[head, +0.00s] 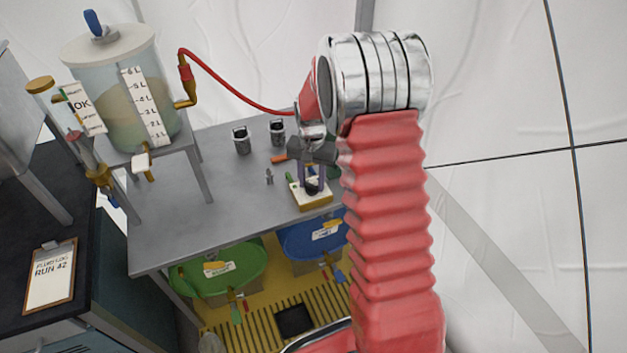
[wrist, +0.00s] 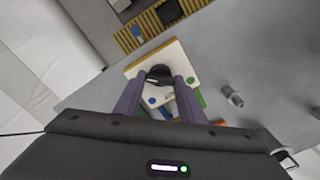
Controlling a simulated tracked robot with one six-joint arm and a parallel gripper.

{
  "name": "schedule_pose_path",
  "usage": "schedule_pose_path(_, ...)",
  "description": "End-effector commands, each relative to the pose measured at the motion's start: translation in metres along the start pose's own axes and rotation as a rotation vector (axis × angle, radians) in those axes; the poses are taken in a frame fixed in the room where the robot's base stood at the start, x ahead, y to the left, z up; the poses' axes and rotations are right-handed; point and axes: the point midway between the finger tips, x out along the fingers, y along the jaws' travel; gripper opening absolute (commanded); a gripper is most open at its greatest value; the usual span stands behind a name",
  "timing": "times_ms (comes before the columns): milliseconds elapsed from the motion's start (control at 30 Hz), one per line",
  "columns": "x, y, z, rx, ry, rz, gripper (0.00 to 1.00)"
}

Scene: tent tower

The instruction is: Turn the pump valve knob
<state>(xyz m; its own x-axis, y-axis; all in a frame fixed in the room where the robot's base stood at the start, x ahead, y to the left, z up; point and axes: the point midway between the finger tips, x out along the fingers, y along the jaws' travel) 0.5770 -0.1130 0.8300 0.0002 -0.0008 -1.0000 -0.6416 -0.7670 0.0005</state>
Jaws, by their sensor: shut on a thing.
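The pump valve knob (wrist: 159,75) is a dark round knob on top of a small pale box with yellow edges. The box (head: 316,203) stands on the grey table, near its front right edge in the head view. In the wrist view the box (wrist: 180,62) lies ahead of my gripper (wrist: 160,84), with blue, red and green marks on it. The two purple fingers are shut on the knob, one on each side. In the head view my gripper (head: 312,182) points down onto the box, and the fingers partly hide the knob (head: 312,189).
The grey table (head: 190,237) holds two small dark canisters (head: 242,140) behind the box. A clear tank (head: 125,90) with a red hose stands at the back left. Green (head: 222,275) and blue (head: 300,240) tubs sit below the table. A clipboard (head: 50,275) lies at left.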

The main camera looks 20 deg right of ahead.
Motion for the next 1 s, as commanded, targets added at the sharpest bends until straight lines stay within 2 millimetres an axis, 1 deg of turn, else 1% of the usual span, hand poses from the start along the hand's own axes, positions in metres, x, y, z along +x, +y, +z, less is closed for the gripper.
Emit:
schedule_pose_path(667, -0.0001, -0.0004, 0.0014, -0.049, -0.003, 0.001, 0.14)
schedule_pose_path(867, -0.0001, -0.0006, 0.0017, -0.121, -0.004, 0.001, 0.14)
schedule_pose_path(1000, 0.0000, -0.0007, 0.0020, -0.215, -0.004, 0.000, 0.14)
